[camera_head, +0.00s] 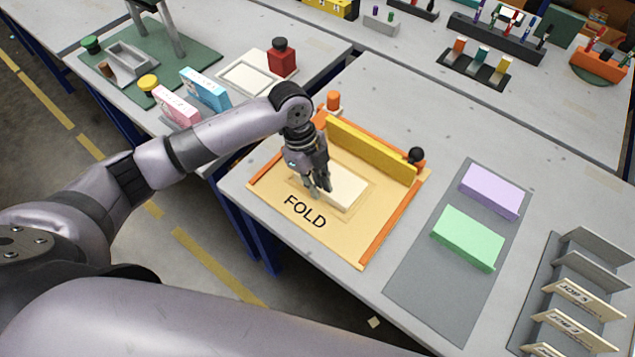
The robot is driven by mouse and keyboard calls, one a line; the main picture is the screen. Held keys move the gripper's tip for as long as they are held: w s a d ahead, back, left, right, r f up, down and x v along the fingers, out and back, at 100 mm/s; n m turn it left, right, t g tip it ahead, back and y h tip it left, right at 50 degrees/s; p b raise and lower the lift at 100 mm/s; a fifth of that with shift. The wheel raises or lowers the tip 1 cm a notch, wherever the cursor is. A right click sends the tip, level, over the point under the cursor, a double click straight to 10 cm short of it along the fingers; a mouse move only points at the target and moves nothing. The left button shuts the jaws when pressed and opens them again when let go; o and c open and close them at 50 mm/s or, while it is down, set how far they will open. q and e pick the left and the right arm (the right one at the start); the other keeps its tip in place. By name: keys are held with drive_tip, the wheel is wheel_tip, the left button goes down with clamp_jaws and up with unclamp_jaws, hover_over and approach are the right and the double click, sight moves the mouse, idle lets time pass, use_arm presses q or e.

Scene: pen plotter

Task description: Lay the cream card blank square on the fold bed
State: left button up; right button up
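The cream card blank (349,191) lies on the fold bed (345,236), a tan board marked FOLD with orange side rails. It lies over the marked rectangle in the bed's middle, roughly in line with it. My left gripper (318,188) points down at the blank's left end and hides that end. I cannot tell whether its fingers grip the blank or are just beside it. A yellow folding bar (370,150) with a black knob (416,155) stands along the bed's far side. My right gripper is not in view.
A grey mat (425,285) right of the bed holds a green stack (467,238) and a lilac stack (491,190). A rack of job cards (580,297) stands at far right. An orange post (333,100) stands behind the bed.

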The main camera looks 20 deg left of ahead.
use_arm(q)
drive_tip(key=shift+o, duration=0.7)
drive_tip(key=shift+r, duration=0.1)
drive_tip(key=b+v, duration=0.1)
drive_tip(key=v, duration=1.1)
